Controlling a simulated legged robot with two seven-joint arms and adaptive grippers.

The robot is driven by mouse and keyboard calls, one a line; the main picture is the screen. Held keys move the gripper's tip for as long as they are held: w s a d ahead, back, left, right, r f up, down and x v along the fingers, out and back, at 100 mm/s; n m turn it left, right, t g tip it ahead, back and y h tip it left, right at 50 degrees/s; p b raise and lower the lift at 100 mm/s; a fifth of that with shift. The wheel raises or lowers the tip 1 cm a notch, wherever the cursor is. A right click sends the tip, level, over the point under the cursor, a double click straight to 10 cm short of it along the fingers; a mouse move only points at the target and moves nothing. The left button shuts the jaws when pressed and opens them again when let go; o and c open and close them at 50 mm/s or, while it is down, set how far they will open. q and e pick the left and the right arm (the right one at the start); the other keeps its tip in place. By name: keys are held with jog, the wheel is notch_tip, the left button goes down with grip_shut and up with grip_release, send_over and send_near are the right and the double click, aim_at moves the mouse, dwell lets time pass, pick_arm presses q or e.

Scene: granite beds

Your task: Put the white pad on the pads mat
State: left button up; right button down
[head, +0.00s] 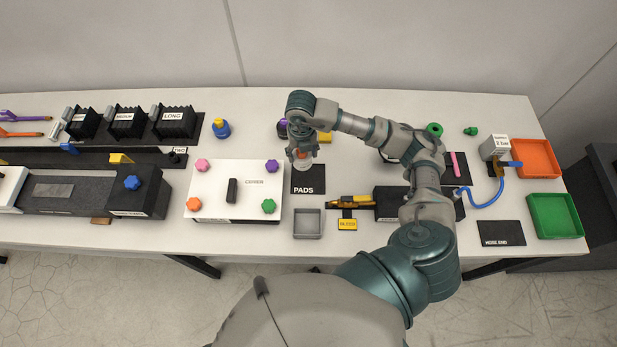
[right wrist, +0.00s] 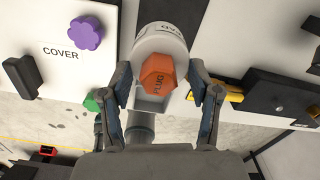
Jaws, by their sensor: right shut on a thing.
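My right gripper (head: 302,157) points down over the far part of the black mat marked PADS (head: 308,182). Part of a word shows on the white rim. The near part of the mat is bare. My left gripper is not in view.
A white COVER plate (head: 213,190) with coloured knobs lies left of the mat. A grey tray (head: 308,224) is in front of it. A purple piece (head: 282,127) and a yellow piece (head: 325,137) stand behind.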

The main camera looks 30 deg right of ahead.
aim_at(307, 163)
jog(key=m, duration=0.4)
jog(key=shift+s+d+f+m, duration=0.2)
jog(key=shift+d+m, duration=0.1)
jog(key=shift+m, duration=0.1)
jog(key=m, duration=0.3)
jog(key=shift+s+d+m, duration=0.15)
jog(key=shift+d+m, duration=0.05)
jog(key=shift+m, duration=0.4)
notch_tip(307, 163, down, 5)
jog(key=shift+f, duration=0.2)
jog(key=shift+f+p, duration=0.45)
jog(key=shift+f, duration=1.9)
jog(key=shift+c, duration=1.2)
grip_release()
jog(key=shift+f, duration=0.1)
notch_tip(307, 163, up, 12)
jog(key=shift+s+a+r+b, duration=0.1)
jog(key=shift+s+b, duration=0.05)
jog(key=shift+b, duration=0.2)
